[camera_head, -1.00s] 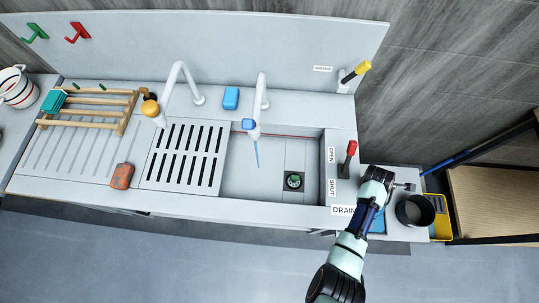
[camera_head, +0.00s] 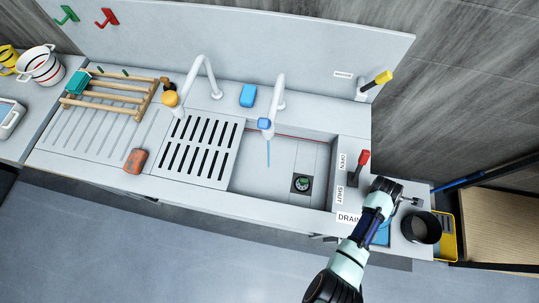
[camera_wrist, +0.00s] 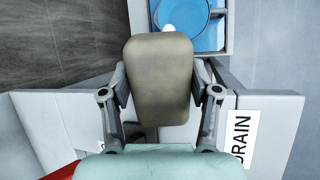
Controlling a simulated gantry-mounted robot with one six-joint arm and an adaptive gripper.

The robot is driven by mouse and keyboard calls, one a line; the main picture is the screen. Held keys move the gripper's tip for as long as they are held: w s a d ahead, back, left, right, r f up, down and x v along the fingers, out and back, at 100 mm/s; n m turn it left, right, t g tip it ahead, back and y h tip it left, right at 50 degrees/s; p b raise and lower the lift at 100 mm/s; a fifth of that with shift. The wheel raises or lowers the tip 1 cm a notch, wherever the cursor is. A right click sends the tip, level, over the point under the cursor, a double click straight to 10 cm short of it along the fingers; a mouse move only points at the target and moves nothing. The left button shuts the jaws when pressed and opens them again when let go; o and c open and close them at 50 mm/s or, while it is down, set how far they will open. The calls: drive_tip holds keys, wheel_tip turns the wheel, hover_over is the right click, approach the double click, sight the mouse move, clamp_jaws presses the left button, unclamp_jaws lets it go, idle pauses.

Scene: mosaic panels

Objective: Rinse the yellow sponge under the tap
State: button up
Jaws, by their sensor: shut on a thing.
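My gripper (camera_wrist: 160,105) is shut on a dull brownish-yellow, rounded block, which I take to be the yellow sponge (camera_wrist: 160,75). In the head view my gripper (camera_head: 388,192) is over the counter right of the sink, near the red lever, and the sponge cannot be made out there. The tap with a blue nozzle (camera_head: 265,124) stands over the sink basin (camera_head: 245,178), left of my gripper. A thin blue stream (camera_head: 268,152) comes down from it.
The red drain lever (camera_head: 363,160) and the yellow-handled water lever (camera_head: 378,80) stand up at the right. A dark pot (camera_head: 420,227) is right of my gripper. An orange block (camera_head: 136,160), a blue block (camera_head: 248,95) and a wooden rack (camera_head: 105,98) are left.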

drive_tip(key=shift+s+d, duration=0.15)
drive_tip(key=shift+d, duration=0.1)
drive_tip(key=shift+a, duration=0.1)
drive_tip(key=shift+w+a+p, duration=0.3)
drive_tip(key=shift+w+a, duration=0.05)
drive_tip(key=shift+a, duration=0.1)
drive_tip(key=shift+s+d, duration=0.1)
drive_tip(key=shift+s+d, duration=0.25)
drive_tip(key=shift+d, duration=0.2)
drive_tip(key=shift+w+a, duration=0.1)
drive_tip(key=shift+a, duration=0.05)
idle(0.3)
